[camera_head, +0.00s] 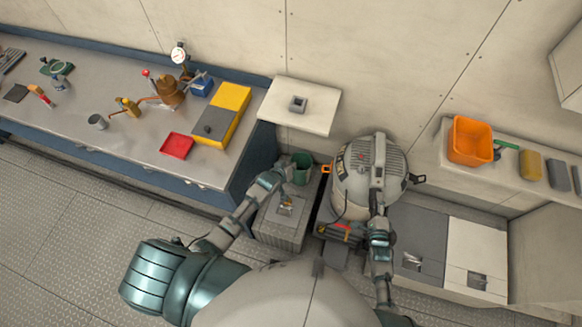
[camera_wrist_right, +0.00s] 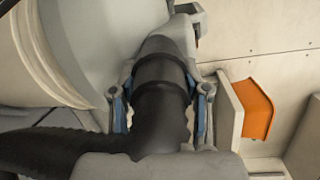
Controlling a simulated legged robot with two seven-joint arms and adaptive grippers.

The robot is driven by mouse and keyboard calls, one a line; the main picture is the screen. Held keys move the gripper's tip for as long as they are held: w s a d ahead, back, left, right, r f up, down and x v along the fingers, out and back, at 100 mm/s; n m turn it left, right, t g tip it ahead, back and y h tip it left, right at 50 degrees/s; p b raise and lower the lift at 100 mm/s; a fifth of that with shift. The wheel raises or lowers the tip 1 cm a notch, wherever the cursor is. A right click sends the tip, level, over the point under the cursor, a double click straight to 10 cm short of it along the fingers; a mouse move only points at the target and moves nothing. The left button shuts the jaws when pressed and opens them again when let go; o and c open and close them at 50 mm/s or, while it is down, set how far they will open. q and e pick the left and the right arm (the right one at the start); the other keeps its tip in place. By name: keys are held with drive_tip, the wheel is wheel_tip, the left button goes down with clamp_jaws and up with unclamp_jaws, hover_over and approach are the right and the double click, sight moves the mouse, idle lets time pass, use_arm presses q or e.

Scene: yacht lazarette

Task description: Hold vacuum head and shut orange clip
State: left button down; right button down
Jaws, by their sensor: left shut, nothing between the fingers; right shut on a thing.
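The vacuum head (camera_head: 372,158) is a grey ribbed dome with a handle, on top of the vacuum's light body. My right gripper (camera_head: 378,208) is at the vacuum's front, shut on a black hose fitting (camera_wrist_right: 160,90), with a finger on each side in the wrist view. My left gripper (camera_head: 278,176) is shut and empty, left of the vacuum beside a green container (camera_head: 301,168).
A grey box (camera_head: 270,232) stands below my left gripper. The workbench (camera_head: 110,160) at left holds tools, a red tray (camera_head: 177,145) and a yellow case (camera_head: 235,97). An orange bin (camera_head: 469,141) stands on the right shelf. A small wall shelf (camera_head: 320,122) juts out behind.

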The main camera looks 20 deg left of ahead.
drive_tip(key=shift+s+f, duration=0.15)
drive_tip(key=shift+f, duration=0.15)
drive_tip(key=c, duration=0.7)
unclamp_jaws()
drive_tip(key=shift+c, duration=0.2)
drive_tip(key=shift+o, duration=1.4)
drive_tip(key=shift+r, duration=0.1)
drive_tip(key=shift+d, duration=0.1)
